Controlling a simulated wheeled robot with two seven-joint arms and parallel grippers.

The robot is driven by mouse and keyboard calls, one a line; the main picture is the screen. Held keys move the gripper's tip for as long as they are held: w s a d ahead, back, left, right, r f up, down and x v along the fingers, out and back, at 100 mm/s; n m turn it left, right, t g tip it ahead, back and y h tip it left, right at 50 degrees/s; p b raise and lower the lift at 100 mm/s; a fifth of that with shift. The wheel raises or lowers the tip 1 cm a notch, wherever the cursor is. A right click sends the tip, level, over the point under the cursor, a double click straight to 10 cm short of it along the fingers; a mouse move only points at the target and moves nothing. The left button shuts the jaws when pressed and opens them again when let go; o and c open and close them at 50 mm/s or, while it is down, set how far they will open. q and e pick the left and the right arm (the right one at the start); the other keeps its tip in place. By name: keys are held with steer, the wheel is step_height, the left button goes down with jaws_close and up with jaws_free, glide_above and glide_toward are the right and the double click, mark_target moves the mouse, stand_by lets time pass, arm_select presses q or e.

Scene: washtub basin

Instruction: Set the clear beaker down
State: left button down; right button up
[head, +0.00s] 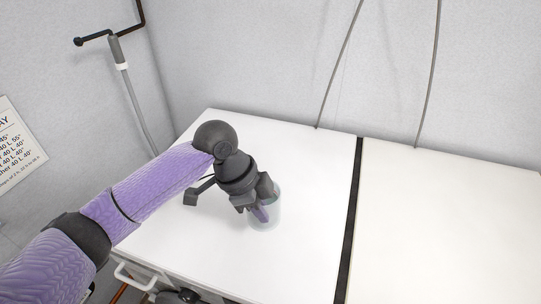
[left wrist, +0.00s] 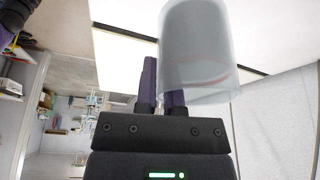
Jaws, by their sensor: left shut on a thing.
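The clear beaker (head: 267,210) is a see-through, faintly grey-green cylinder over the white worktop (head: 300,165), near its front left part. My left gripper (head: 262,211) comes in from the left and is shut on the beaker, with its purple fingers at the beaker's wall. In the left wrist view the beaker (left wrist: 196,55) stands beyond the fingers of the gripper (left wrist: 160,88), and one finger shows partly behind or inside its wall. I cannot tell whether the beaker's base touches the worktop. My right gripper is in neither view.
A black strip (head: 350,220) parts the left worktop from a second white top (head: 440,220) on the right. Both tops look clear around the beaker. Two thin cables (head: 430,75) hang at the back wall. A grey pole (head: 133,95) stands at the left, and a white drawer handle (head: 135,277) is at the front.

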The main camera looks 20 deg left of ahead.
arm_select(q)
steer(key=shift+f+m, duration=0.2)
steer(key=shift+m, duration=0.1)
steer(key=f+b, duration=0.1)
steer(key=f, duration=0.2)
steer(key=f+b, duration=0.1)
steer(key=f, duration=0.2)
steer(key=f+b, duration=0.1)
steer(key=f, duration=0.2)
steer(key=shift+s+a+f, duration=0.15)
steer(key=shift+s+f, duration=0.15)
steer(key=shift+f, duration=0.1)
steer(key=shift+r, duration=0.1)
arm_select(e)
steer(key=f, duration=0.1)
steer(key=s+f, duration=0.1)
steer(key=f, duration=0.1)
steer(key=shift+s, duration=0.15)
arm_select(q)
steer(key=shift+f, duration=0.2)
steer(key=c, duration=0.7)
jaws_free()
steer(key=shift+c, duration=0.2)
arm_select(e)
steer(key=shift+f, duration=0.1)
arm_select(q)
steer(key=shift+r, duration=0.1)
